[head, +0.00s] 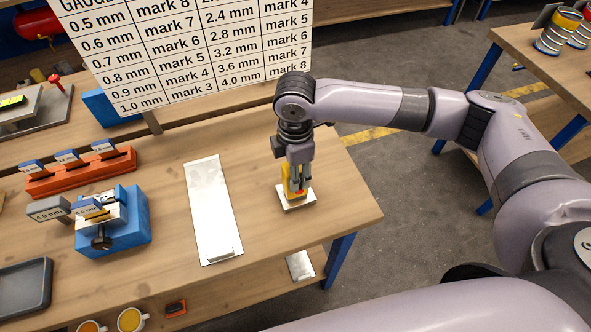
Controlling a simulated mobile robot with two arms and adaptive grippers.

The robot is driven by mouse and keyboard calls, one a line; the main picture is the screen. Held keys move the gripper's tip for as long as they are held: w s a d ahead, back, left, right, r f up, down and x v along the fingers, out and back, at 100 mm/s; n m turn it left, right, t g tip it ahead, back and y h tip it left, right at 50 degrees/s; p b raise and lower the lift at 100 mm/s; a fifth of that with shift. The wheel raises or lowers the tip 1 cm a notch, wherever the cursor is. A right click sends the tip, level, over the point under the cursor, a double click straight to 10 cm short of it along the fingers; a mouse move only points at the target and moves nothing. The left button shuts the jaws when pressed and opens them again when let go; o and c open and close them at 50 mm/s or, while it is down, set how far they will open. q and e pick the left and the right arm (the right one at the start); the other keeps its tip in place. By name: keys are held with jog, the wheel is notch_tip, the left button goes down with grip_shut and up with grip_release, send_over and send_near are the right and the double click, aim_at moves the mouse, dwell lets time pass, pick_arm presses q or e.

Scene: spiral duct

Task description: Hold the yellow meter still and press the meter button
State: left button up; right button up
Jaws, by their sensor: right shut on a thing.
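The yellow meter (288,186) stands upright on a small white plate (297,204) near the right end of the workbench. My right gripper (299,186) reaches down over it from above and is shut on it. The fingers hide much of the meter. A small red spot shows low by the fingers; I cannot tell whether it is the button. My left gripper is out of view.
A long metal sheet (211,208) lies left of the meter. Farther left are a blue clamp block (124,232), an orange rack (84,178) and a grey tray (24,290). A gauge chart (195,50) stands behind. Bare wood surrounds the white plate.

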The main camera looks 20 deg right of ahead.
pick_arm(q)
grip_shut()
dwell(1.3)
